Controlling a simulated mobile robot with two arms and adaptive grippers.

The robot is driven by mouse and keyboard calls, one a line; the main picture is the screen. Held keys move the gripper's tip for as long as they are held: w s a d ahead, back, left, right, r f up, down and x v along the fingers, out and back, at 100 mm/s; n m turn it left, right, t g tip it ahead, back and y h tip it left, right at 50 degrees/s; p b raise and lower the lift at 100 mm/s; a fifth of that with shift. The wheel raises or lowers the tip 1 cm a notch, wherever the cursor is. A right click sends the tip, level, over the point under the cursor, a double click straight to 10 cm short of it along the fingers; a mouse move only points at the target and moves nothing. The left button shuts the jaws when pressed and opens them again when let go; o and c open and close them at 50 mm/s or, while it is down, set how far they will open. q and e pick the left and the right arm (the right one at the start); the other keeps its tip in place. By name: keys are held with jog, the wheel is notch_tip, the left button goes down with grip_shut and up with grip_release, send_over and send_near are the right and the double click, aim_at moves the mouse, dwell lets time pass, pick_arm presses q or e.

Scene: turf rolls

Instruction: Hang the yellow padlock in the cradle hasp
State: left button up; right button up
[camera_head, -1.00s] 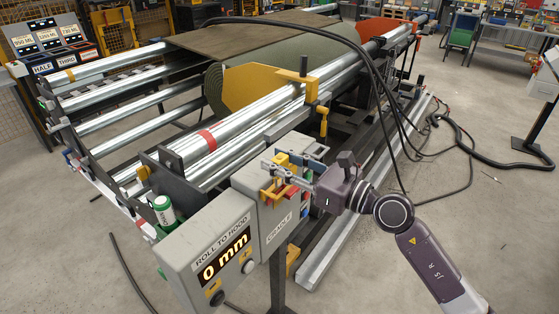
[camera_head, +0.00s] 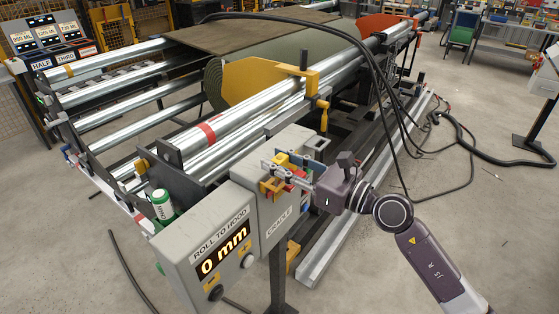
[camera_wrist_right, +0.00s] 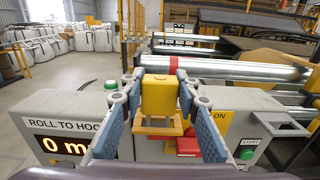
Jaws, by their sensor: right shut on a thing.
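The yellow padlock (camera_wrist_right: 160,95) is between the fingers of my right gripper (camera_wrist_right: 157,92), which is shut on it, in the wrist view. In the head view the padlock (camera_head: 283,160) is partly covered by the fingers of my right gripper (camera_head: 287,172). It is held at the upper part of the grey CRADLE control box (camera_head: 282,221). A yellow frame (camera_wrist_right: 158,128) shows just below the padlock in the wrist view, with a red part (camera_wrist_right: 188,147) beside it. The shackle and its contact with the hasp cannot be made out. My left gripper is out of view.
A grey looped bracket (camera_head: 316,144) sticks out at the box's far side. The ROLL TO HOOD box (camera_head: 208,249) with its 0 mm display adjoins on the left. Behind are steel rollers (camera_head: 232,124) and the turf roll (camera_head: 290,62). Black cables (camera_head: 392,130) hang at the right.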

jog(key=shift+f+b, duration=0.8)
jog(key=shift+f, duration=0.2)
jog(key=o, duration=1.3)
jog(key=v, duration=1.2)
